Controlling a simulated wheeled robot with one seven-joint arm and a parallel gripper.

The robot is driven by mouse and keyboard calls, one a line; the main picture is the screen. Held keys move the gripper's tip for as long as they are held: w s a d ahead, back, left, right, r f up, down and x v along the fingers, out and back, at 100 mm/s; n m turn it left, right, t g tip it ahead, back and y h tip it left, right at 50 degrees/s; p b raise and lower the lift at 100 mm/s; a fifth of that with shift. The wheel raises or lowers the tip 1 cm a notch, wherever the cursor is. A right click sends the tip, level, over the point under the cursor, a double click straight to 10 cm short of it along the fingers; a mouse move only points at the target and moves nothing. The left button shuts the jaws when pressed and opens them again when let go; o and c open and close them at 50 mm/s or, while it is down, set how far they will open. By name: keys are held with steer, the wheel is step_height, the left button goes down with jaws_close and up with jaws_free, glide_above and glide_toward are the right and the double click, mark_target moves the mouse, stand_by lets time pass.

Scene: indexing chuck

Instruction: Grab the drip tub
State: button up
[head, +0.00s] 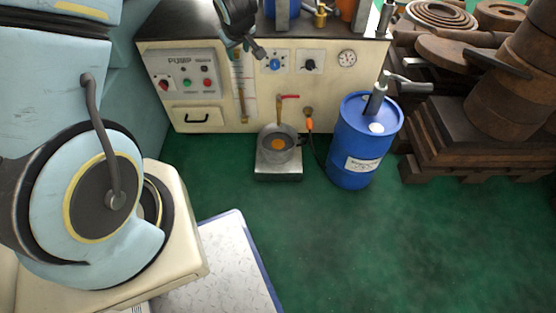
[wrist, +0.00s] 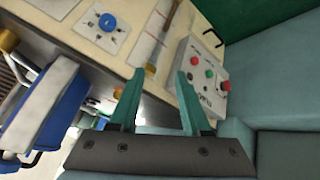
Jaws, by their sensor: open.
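The drip tub (head: 280,143) looks like a small round grey metal pot with an orange spot inside. It stands upright on a square metal base (head: 278,172) on the floor, in front of the cream pump cabinet, below a red-handled tap (head: 288,98). My gripper shows in the wrist view (wrist: 160,85) with its two green fingers apart and nothing between them. In the head view, the end of my arm (head: 240,30) is up at the cabinet's top edge, above and left of the tub. The tub does not show in the wrist view.
The cream cabinet (head: 205,118) has a control box, dials and a drawer. A blue drum (head: 350,155) with a hand pump stands right of the tub. Stacked brown metal parts (head: 480,150) fill the right. The green floor (head: 340,240) in front is clear.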

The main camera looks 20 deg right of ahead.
steer(key=s+d+f+t+y+b, duration=0.1)
steer(key=s+d+f+b, duration=0.1)
steer(key=f+b, duration=0.4)
steer(key=s+d+f+n+t+y+b, duration=0.1)
steer(key=f+b, duration=0.5)
steer(key=f, duration=0.9)
steer(key=s+d+f+n+t+y+b, duration=0.1)
steer(key=s+d+f+b, duration=0.3)
steer(key=f, duration=0.7)
steer(key=shift+s+d+t+y+b, duration=0.35)
steer(key=shift+d+t+y+b, duration=0.25)
steer(key=shift+b, duration=0.4)
steer(key=t+y+b, duration=0.1)
steer(key=t+b, duration=0.1)
steer(key=b, duration=0.2)
glide_toward(265, 150)
steer(key=shift+n+y, duration=0.3)
steer(key=shift+n, duration=0.1)
steer(key=b+x, duration=0.2)
steer(key=x, duration=0.1)
steer(key=b+x, duration=0.2)
steer(key=x, duration=0.1)
steer(key=b+x, duration=0.2)
steer(key=x, duration=0.1)
steer(key=shift+w+d+f, duration=0.15)
steer(key=shift+w+d, duration=0.15)
steer(key=shift+w, duration=0.15)
steer(key=shift+w+a, duration=0.15)
steer(key=shift+w, duration=0.25)
jaws_close()
